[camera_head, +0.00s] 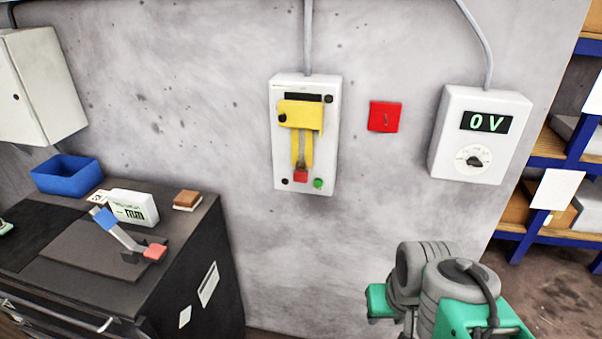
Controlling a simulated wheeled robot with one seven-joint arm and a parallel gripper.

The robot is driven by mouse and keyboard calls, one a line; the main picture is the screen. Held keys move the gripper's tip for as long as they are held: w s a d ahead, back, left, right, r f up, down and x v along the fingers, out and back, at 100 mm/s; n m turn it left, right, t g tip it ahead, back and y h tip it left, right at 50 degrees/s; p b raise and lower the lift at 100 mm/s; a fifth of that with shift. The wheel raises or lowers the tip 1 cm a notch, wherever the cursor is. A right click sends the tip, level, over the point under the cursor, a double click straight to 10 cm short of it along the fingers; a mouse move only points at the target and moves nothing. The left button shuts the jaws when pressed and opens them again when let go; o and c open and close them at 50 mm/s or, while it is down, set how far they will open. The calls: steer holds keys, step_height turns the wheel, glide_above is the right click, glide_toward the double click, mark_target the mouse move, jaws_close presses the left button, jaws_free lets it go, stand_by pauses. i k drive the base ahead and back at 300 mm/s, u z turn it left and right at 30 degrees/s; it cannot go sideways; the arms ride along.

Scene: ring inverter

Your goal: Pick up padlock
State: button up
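Grey and teal parts of my arm show at the lower right, apart from the box. My gripper's fingers do not show.
A red square plate (385,117) and a white box reading 0 V (447,135) are on the wall. At left, a dark bench (165,290) bears a blue bin (68,178), a white box (133,207) and a blue-and-red-ended bar (128,238). Shelves (545,160) stand at right.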

mark_target(299, 175)
steer(key=z, duration=1.45)
steer(key=i, duration=0.45)
steer(key=u, duration=4.4)
